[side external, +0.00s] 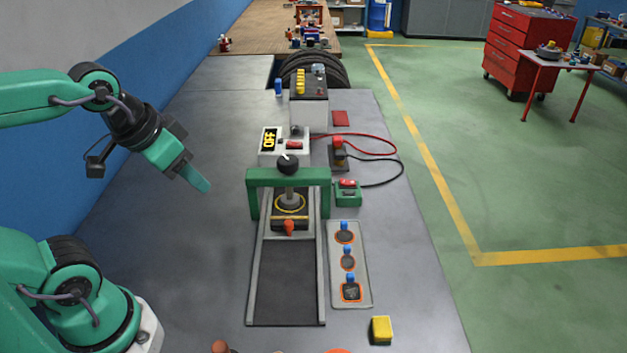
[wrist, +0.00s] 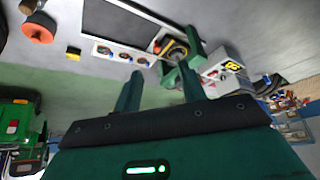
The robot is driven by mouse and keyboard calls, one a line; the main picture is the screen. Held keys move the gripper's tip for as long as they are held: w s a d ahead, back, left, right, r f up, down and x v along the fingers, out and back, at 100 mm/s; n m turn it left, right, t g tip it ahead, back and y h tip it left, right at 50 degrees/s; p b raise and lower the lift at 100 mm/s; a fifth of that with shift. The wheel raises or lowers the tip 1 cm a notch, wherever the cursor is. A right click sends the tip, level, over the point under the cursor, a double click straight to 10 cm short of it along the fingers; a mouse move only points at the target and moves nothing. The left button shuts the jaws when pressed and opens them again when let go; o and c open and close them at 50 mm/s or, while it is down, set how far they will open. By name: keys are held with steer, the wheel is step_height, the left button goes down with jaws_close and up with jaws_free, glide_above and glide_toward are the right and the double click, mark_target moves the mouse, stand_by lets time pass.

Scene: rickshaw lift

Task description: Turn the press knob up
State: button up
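The press is a green frame (side external: 262,180) standing across a dark track. A round black knob (side external: 288,165) sits on top of it, above a grey shaft, with a small white mark near its far edge. Below the knob are a yellow-ringed plate (side external: 291,211) and a small red-orange piece (side external: 289,227). The press also shows upside down in the wrist view (wrist: 192,53), where its knob is hard to make out. My gripper (side external: 203,186) hangs in the air left of the press, clear of it. In the wrist view its two fingers (wrist: 160,72) are apart with nothing between them.
Behind the press is a white box (side external: 270,152) whose yellow display reads OFF. Right of the press are a green box with a red switch (side external: 347,184), cables and a grey strip (side external: 363,285) of blue-topped parts. A yellow block (side external: 381,329) lies in front. The left bench is clear.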

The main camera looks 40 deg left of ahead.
steer(key=o, duration=0.3)
steer(key=shift+w+r, duration=0.15)
steer(key=shift+w, duration=0.1)
steer(key=shift+o, duration=1)
steer(key=shift+w+r+m, duration=0.15)
steer(key=shift+w+m, duration=0.1)
steer(key=shift+m, duration=0.35)
steer(key=m+g, duration=0.5)
steer(key=m, duration=2.2)
glide_toward(288, 159)
steer(key=shift+s+d, duration=0.1)
steer(key=shift+s, duration=0.3)
steer(key=shift+w+f+m+g, duration=0.3)
steer(key=shift+w+f+m, duration=0.35)
steer(key=shift+m, duration=0.05)
steer(key=shift+f, duration=3.9)
